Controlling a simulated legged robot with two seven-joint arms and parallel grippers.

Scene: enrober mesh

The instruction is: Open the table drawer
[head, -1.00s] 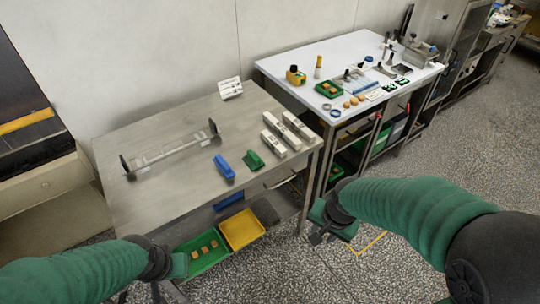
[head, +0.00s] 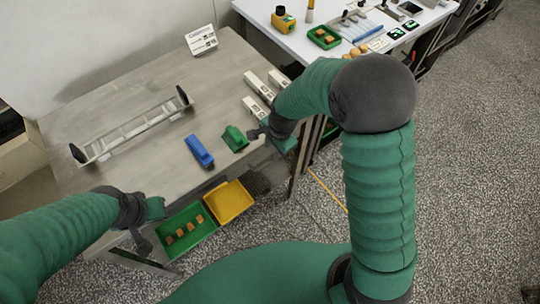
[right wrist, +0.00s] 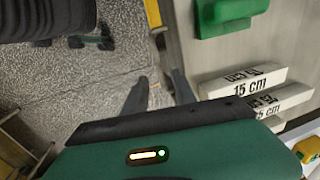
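The steel table (head: 110,125) stands at the left in the head view. Its front edge faces me, and the drawer front is in steep shadow beneath it, partly hidden by my right arm; I cannot make out its handle. My right gripper (head: 258,134) is at the table's front edge near the right corner. In the right wrist view my right gripper (right wrist: 158,88) has its two dark fingers apart with nothing seen between them, beside the table edge. My left gripper (head: 148,228) is low at the front left of the table; its fingers are too unclear to judge.
Below the front edge are a green tray (head: 205,233) with brown pieces and a yellow tray (head: 229,202). Speckled floor lies right.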

